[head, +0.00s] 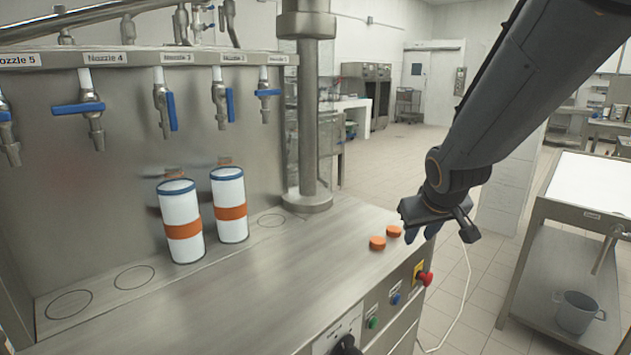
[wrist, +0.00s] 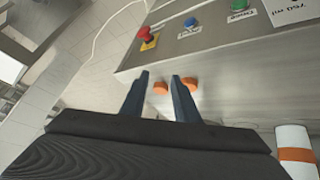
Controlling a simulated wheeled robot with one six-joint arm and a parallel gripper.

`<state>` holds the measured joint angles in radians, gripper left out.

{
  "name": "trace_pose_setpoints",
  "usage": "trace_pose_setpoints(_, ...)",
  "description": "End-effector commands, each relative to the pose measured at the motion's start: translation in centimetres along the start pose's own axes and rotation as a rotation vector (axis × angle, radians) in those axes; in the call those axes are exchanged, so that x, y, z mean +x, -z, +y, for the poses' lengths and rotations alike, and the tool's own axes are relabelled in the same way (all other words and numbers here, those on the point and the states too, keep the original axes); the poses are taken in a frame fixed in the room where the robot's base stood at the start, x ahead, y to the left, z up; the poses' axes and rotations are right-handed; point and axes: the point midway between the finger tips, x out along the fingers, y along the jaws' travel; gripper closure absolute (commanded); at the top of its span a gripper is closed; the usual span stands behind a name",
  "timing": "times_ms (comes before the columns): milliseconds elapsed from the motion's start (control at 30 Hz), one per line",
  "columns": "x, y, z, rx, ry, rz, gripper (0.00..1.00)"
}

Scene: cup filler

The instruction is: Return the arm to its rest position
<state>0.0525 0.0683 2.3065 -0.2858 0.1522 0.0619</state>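My gripper (head: 421,231) hangs at the right end of the steel counter, close to two small orange caps. In the wrist view its two fingers (wrist: 160,90) are spread apart with nothing held between them. One orange cap (head: 377,243) and the other orange cap (head: 394,231) lie on the counter's right end; they also show beyond the fingers in the wrist view. Two white cups with orange bands, the left cup (head: 181,222) and the right cup (head: 229,205), stand upright under the nozzles, away from my gripper.
The steel counter (head: 270,285) has free room in front of the cups. A red stop button (head: 425,278) and other buttons are on its front. A thick steel post (head: 308,120) rises behind. A side table (head: 600,190) with a grey pot (head: 575,313) on its shelf stands right.

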Motion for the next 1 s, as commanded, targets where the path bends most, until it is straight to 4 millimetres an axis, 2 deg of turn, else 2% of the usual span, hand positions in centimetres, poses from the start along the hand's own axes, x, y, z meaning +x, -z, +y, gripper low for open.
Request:
trace_pose_setpoints(33,0.1,-2.6,-0.9,0.016,0.013,-0.061,0.72)
trace_pose_setpoints(200,-0.6,-11.1,-3.7,0.072,0.055,-0.263,0.72)
trace_pose_setpoints(300,-1.5,-15.5,-5.3,0.1,0.08,-0.371,0.72)
trace_pose_setpoints(433,-2.7,-19.7,-6.8,0.129,0.105,-0.479,0.72)
trace_pose_setpoints(500,-3.2,-21.2,-7.3,0.138,0.114,-0.517,0.72)
trace_pose_setpoints(633,-3.7,-22.5,-7.8,0.146,0.123,-0.553,0.72)
trace_pose_setpoints(1000,-3.7,-22.5,-7.8,0.146,0.123,-0.554,0.72)
